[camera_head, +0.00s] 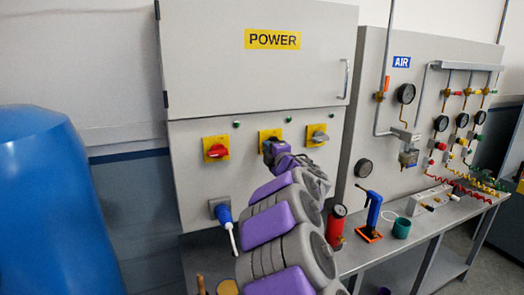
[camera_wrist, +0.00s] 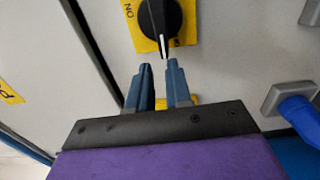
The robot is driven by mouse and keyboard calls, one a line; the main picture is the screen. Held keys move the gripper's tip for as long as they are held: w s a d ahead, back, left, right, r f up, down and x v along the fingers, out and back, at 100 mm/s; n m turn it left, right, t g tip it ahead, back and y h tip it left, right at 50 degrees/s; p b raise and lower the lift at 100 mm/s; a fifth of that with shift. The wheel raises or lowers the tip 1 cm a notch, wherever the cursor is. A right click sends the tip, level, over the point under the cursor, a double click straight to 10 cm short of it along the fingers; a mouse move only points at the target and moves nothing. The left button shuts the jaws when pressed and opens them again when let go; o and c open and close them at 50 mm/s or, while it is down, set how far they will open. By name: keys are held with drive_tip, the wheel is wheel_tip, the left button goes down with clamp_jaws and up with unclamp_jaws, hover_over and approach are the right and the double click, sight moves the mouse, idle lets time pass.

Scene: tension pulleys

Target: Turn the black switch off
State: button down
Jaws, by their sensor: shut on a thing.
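The black switch (camera_wrist: 159,18) is a round rotary knob with a white pointer line, on a yellow plate (camera_wrist: 131,8) lettered "ON" in the wrist view. Its pointer line is directed down toward my gripper. In the head view, my gripper (camera_head: 268,152) is at the middle yellow plate (camera_head: 269,134) under the POWER sign and hides most of that switch.
A red switch (camera_head: 217,151) is to the left and a grey-handled switch (camera_head: 318,136) to the right. A blue plug (camera_head: 224,214) sticks out below. A bench (camera_head: 430,222) with a red gauge device (camera_head: 336,226) stands right, a blue tank (camera_head: 50,200) left.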

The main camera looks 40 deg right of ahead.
drive_tip(key=shift+w+r+t, duration=0.1)
drive_tip(key=shift+r+t, duration=0.2)
drive_tip(key=shift+r, duration=0.45)
drive_tip(key=shift+w+a, duration=0.1)
drive_tip(key=shift+a, duration=0.05)
drive_tip(key=c, duration=1.3)
unclamp_jaws()
drive_tip(key=shift+c, duration=0.2)
drive_tip(key=o, duration=0.3)
drive_tip(key=shift+d+f, duration=0.15)
drive_tip(key=shift+d, duration=0.05)
drive_tip(key=shift+a+f, duration=0.25)
drive_tip(key=shift+f, duration=0.2)
drive_tip(key=shift+d+f, duration=0.1)
drive_tip(key=shift+d, duration=0.05)
